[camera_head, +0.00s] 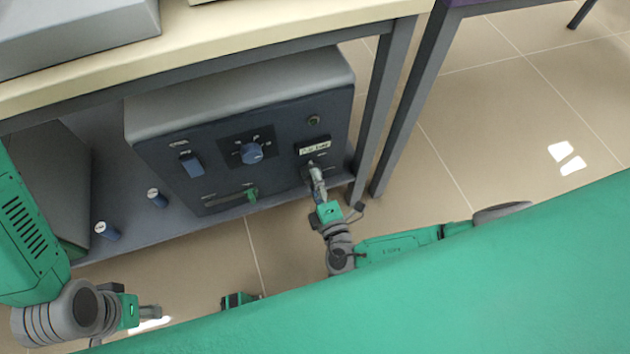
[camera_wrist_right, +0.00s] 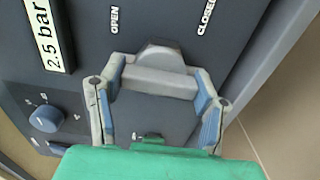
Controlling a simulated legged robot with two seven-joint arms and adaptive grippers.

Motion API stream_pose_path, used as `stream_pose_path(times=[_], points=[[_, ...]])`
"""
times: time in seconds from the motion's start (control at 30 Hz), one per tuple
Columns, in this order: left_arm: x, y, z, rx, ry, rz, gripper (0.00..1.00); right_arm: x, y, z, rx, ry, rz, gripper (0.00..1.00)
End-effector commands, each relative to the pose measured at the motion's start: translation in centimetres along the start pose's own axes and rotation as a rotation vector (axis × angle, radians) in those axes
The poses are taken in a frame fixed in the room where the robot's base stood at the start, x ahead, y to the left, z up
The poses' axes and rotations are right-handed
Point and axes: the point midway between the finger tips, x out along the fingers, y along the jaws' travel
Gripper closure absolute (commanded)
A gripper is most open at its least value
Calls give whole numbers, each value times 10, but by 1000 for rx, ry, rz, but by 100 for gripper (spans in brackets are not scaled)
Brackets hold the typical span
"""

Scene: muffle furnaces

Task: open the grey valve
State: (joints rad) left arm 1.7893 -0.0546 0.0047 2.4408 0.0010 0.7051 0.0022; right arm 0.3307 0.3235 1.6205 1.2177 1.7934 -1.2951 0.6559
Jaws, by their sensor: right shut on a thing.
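The grey valve (camera_wrist_right: 158,76) is on the dark front panel of the furnace unit, with a light grey bar handle. In the right wrist view the handle lies between the two fingers of my right gripper (camera_wrist_right: 160,88), which is shut on it. Labels OPEN (camera_wrist_right: 115,19) and CLOSED (camera_wrist_right: 206,17) are printed above the valve. In the head view my right gripper (camera_head: 316,178) is at the right part of the panel and largely hides the valve. My left gripper (camera_head: 150,312) is low at the left, away from the unit; its finger opening is unclear.
The furnace unit (camera_head: 240,95) stands on a low shelf under a table (camera_head: 260,27). A blue knob (camera_head: 252,153), a blue switch (camera_head: 192,165) and a green handle (camera_head: 252,195) are on its panel. A table leg (camera_head: 383,110) stands close right of my right gripper.

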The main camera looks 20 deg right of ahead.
Motion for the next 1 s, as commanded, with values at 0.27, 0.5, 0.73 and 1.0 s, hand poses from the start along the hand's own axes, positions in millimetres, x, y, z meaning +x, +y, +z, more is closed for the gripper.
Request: stream_pose_path(times=[0.27, 0.5, 0.73, 1.0], points=[[0, 0, 0, 0, 0, 0, 67, -3, -5, 3, 2, -2, -11, 71], [0, 0, 0, 0, 0, 0, 67, -2, -4, 2, 2, -2, -9, 21], [0, 0, 1, 0, 2, 0, 67, -1, -1, 1, 3, -1, -4, 21], [0, 0, 1, 0, 2, 0, 67, -1, 31, 2, 7, -1, -2, 21]])
